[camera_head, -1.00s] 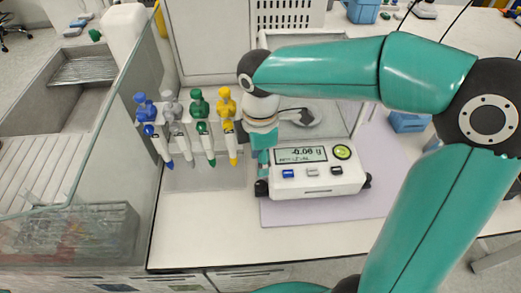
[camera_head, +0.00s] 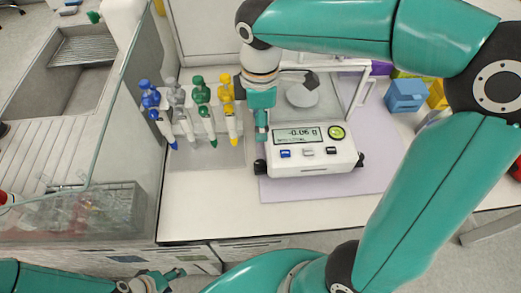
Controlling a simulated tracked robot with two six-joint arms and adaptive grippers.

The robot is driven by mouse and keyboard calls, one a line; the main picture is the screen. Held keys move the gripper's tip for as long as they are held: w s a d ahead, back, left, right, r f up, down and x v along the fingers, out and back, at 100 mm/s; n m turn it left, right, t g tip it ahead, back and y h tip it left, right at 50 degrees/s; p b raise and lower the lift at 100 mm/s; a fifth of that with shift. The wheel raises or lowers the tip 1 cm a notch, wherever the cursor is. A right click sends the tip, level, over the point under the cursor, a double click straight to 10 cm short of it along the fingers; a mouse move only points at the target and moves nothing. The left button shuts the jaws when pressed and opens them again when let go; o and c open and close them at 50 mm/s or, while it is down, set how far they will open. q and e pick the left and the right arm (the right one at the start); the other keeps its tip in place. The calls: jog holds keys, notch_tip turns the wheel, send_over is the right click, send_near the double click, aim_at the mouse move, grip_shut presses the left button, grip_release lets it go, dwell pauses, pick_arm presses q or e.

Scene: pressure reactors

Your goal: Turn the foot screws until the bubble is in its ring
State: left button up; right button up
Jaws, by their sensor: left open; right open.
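The white balance (camera_head: 313,165) stands on a pale mat, its display reading about -0.06 g. Its round green bubble level (camera_head: 337,132) is at the display's right; the bubble's place in the ring is too small to tell. A black foot screw (camera_head: 260,166) shows at the front left corner and another foot screw (camera_head: 360,160) at the front right. My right gripper (camera_head: 262,138) points down just above the left foot screw, apparently apart from it, open and seen edge-on. My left gripper (camera_head: 163,281) is open and empty at the bottom edge, far from the balance.
A rack of pipettes (camera_head: 203,112) with coloured tops stands close left of my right gripper. A glass pane (camera_head: 130,110) and a clear bin (camera_head: 90,225) are further left. A blue box (camera_head: 405,96) is at the right. The mat (camera_head: 400,170) is bare right of the balance.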

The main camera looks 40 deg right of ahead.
aim_at(260, 163)
notch_tip(260, 163, down, 17)
jog(key=shift+r, duration=0.1)
dwell(0.4)
grip_shut()
jog(key=shift+n, duration=0.7)
grip_release()
